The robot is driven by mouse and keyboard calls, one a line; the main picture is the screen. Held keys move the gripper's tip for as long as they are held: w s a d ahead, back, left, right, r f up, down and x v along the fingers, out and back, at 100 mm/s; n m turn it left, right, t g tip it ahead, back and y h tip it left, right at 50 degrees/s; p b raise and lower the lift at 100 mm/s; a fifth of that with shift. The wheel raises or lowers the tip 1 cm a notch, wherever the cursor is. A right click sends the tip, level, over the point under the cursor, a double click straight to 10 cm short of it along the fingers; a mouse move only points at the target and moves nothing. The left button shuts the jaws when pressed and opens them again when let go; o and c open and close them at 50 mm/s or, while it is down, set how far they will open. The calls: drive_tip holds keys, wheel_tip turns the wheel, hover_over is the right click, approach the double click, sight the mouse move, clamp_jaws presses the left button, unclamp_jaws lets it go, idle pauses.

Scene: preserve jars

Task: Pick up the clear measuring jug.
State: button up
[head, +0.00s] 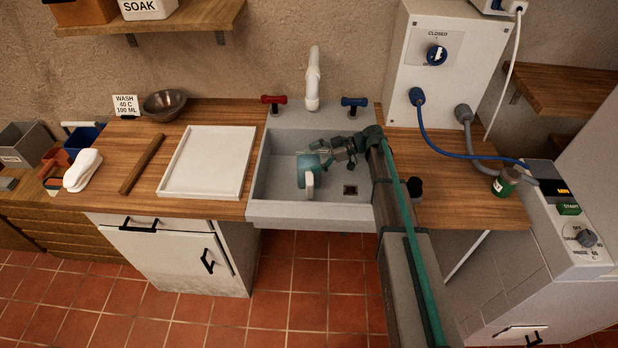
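The clear measuring jug (306,165) is in the grey sink, left of the drain. Its see-through body looks teal, and a pale handle faces the front. My gripper (326,158) reaches down into the sink from the right, its fingers at the jug's upper right side. The fingers overlap the jug in the picture. They are too small and dark to tell whether they touch it, or whether they are open or shut. I cannot tell whether the jug rests on the sink floor.
The sink (262,190) has raised walls around the jug. A white tap (313,80) rises behind it, between a red handle (273,99) and a blue handle (355,101). A white tray (208,160) lies left on the wooden counter. A green-labelled jar (505,182) stands right.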

drive_tip(key=c, duration=1.5)
drive_tip(key=shift+r, duration=0.1)
